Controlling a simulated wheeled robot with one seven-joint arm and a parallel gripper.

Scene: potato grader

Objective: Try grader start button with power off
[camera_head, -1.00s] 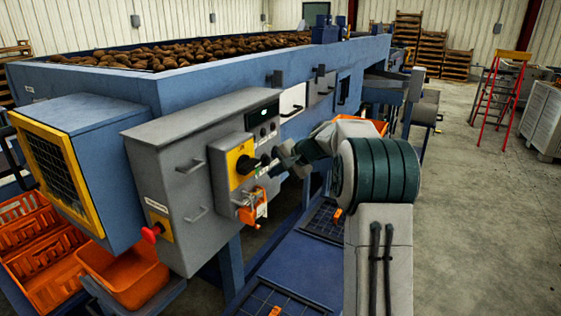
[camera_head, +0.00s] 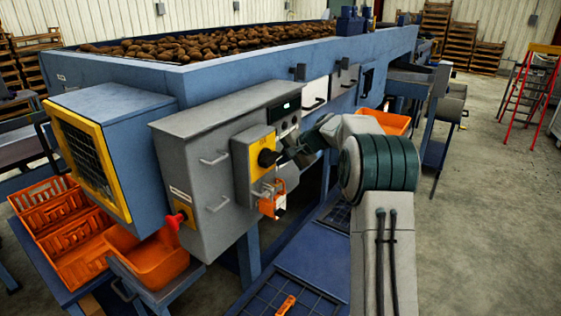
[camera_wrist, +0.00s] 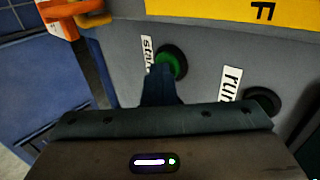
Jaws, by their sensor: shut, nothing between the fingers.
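The green start button (camera_wrist: 171,63) sits on the grey panel in the wrist view, beside a white label reading "sta…". My gripper (camera_wrist: 160,75) is shut and empty, its tip at the lower left edge of the button; I cannot tell whether it touches. A dark round part (camera_wrist: 262,101) with a "run" label is to the right. In the head view the grey control cabinet (camera_head: 205,200) carries a black rotary switch on a yellow plate (camera_head: 259,158). An orange lockout piece with a tag (camera_head: 272,203) hangs below it.
A red knob (camera_head: 173,220) sticks out low on the cabinet. Orange crates (camera_head: 75,235) stand at the left. The hopper (camera_head: 230,70) full of potatoes is behind. Blue frame bars lie below my arm. Open floor (camera_head: 480,220) is at the right, with a red ladder (camera_head: 527,90).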

